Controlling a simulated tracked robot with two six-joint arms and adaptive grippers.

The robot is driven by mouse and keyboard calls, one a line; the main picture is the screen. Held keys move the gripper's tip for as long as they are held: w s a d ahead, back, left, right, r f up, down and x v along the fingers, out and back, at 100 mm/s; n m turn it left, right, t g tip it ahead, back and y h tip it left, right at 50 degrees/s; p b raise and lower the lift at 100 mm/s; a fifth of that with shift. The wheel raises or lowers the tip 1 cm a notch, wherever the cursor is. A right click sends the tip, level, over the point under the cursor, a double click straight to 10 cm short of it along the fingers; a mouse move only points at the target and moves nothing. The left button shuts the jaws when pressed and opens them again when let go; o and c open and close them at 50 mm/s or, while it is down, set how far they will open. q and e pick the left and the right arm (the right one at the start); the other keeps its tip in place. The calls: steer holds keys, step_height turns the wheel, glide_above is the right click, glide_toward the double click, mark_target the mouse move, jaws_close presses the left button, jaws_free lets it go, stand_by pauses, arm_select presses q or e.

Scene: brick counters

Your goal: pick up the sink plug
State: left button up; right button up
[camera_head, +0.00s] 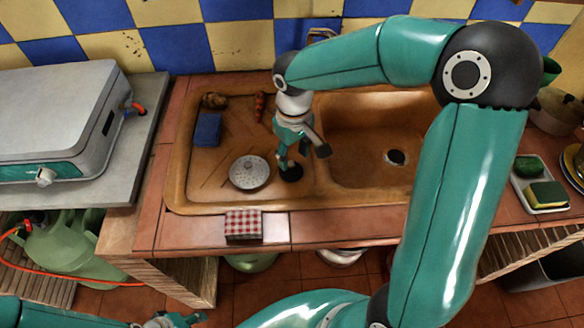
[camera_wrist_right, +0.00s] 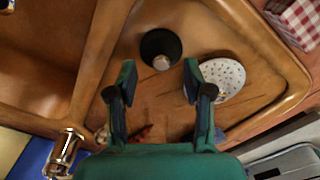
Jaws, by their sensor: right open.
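The sink plug (camera_wrist_right: 160,46), a black disc with a pale knob, lies on the brown drainboard near the divider of the sink (camera_head: 180,185). In the head view the black plug (camera_head: 291,174) shows just below my right gripper (camera_head: 297,155), partly covered by it. In the right wrist view my right gripper (camera_wrist_right: 159,82) is open and empty. The plug's knob appears between and just beyond its fingertips. My left gripper (camera_head: 176,320) is only partly in view at the bottom left, and its jaws are unclear.
A perforated metal strainer (camera_head: 249,173) lies beside the plug. A blue sponge (camera_head: 207,129) and a red item (camera_head: 260,106) lie farther back. The basin (camera_head: 365,165) is at right, and a faucet (camera_wrist_right: 64,150) stands behind.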

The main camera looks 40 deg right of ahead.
mark_target(292, 164)
steer(key=f, duration=0.5)
steer(key=shift+w+p, duration=0.3)
steer(key=shift+p, duration=0.1)
steer(key=shift+s, duration=0.1)
jaws_close()
